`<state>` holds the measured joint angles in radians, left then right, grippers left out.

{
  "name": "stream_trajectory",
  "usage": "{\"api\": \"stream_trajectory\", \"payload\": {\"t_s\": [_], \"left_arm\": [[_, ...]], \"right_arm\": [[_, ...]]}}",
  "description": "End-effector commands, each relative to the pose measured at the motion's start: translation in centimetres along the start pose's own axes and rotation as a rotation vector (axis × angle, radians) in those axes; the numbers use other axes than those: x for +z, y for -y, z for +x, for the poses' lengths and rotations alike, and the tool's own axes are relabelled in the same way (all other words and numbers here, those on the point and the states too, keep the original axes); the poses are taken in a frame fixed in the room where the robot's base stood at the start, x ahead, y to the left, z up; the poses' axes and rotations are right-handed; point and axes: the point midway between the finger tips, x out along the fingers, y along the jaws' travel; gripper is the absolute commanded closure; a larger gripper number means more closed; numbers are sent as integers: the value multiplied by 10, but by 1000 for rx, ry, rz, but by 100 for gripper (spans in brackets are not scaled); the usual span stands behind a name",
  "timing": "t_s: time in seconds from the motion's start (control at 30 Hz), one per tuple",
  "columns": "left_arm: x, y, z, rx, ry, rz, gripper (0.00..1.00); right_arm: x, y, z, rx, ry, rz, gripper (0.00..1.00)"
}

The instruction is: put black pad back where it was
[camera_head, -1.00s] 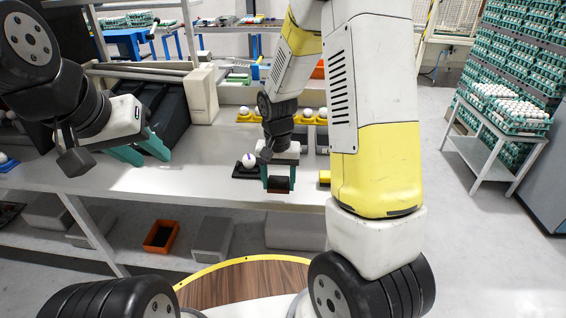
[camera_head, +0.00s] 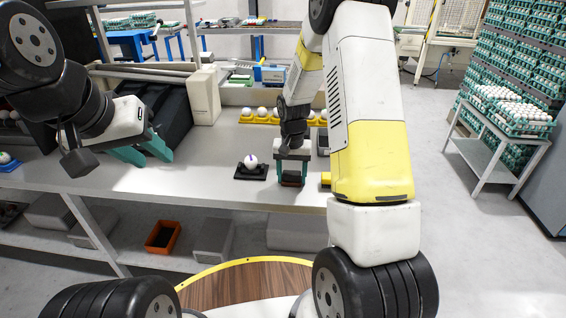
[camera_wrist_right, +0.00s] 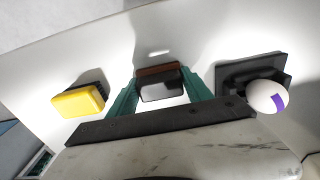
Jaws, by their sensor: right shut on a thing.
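My right gripper (camera_head: 291,172) is shut on a small black pad (camera_head: 291,180) with a brown edge. In the right wrist view the black pad (camera_wrist_right: 159,86) sits between the green fingers, above or on the white table; I cannot tell whether it touches. A bright strip of table shows beyond it. My left gripper (camera_head: 142,150) is open and empty, above the table at the left.
A black holder (camera_head: 251,175) with a purple-marked white egg (camera_head: 250,161) stands left of my right gripper. A yellow block (camera_wrist_right: 78,101) lies on its other side. A yellow rack (camera_head: 262,119) of eggs is behind. Bare table (camera_head: 195,170) lies between the grippers.

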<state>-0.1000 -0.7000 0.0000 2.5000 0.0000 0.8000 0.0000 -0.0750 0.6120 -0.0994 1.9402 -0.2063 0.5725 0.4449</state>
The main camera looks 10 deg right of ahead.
Motion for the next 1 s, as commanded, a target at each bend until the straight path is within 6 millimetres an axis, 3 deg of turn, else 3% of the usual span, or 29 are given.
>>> {"api": "stream_trajectory", "payload": {"t_s": [0.17,0.2,0.27,0.67,0.77,1.0], "left_arm": [[0,0,0,0,0,0,64],[0,0,0,0,0,0,64],[0,0,0,0,0,0,64],[0,0,0,0,0,0,64],[0,0,0,0,0,0,64],[0,0,0,0,0,0,64]], "right_arm": [[0,0,4,0,0,0,93],[0,0,3,0,0,0,34],[0,0,3,0,0,0,22],[0,0,-2,0,-1,0,20],[-1,0,-14,-1,-4,0,20],[-1,0,-66,-1,-5,-1,20]]}}
